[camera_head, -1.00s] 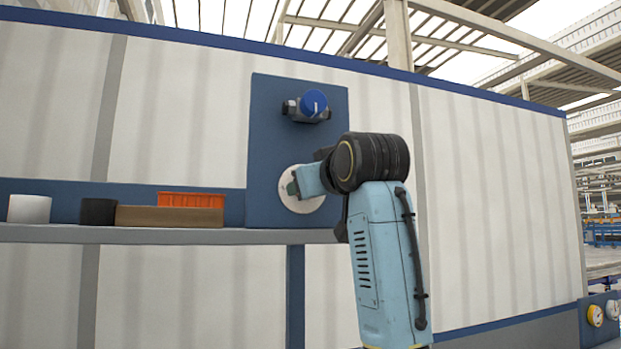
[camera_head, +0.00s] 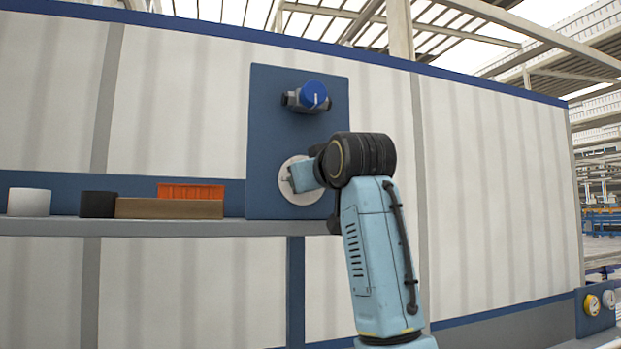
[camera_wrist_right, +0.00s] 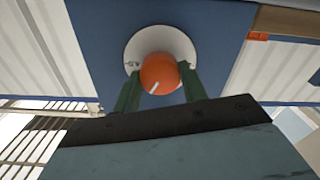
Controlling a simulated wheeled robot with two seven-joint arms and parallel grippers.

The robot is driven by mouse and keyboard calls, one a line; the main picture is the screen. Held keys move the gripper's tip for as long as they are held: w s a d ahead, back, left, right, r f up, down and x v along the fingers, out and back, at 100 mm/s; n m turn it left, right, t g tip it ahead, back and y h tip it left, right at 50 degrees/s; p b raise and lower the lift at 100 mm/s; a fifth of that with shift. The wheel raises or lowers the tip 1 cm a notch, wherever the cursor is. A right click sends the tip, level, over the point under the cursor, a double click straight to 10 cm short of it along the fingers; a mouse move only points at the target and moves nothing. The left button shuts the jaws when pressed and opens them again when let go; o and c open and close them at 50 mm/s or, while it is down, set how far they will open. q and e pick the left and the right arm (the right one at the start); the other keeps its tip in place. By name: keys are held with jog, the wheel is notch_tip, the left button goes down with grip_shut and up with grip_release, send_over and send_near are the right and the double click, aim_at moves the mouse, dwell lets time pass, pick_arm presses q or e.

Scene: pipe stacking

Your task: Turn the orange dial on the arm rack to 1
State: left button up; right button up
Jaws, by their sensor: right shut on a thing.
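The orange dial (camera_wrist_right: 160,74) sits on a round white disc (camera_wrist_right: 148,40) on the blue panel. A white pointer line (camera_wrist_right: 153,87) on its face points toward the lower left of the right wrist view. My right gripper (camera_wrist_right: 161,84) is shut on the dial, with one green finger on each side. In the head view the right gripper (camera_head: 291,181) is in front of the white disc (camera_head: 304,197), and the dial is hidden. Scale marks on the disc are too small to read. My left gripper is not in view.
A blue knob (camera_head: 313,95) is higher on the blue panel (camera_head: 270,135). A shelf (camera_head: 120,228) to the left holds a white cylinder (camera_head: 29,202), a black cylinder (camera_head: 97,204), a brown box (camera_head: 168,208) and an orange crate (camera_head: 190,191). Gauges (camera_head: 592,304) are at far right.

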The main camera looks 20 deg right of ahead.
jog(key=shift+n, duration=0.3)
jog(key=shift+n+p, duration=6.55)
jog(key=shift+n, duration=5.05)
jog(key=shift+f, duration=0.1)
jog(key=o, duration=1)
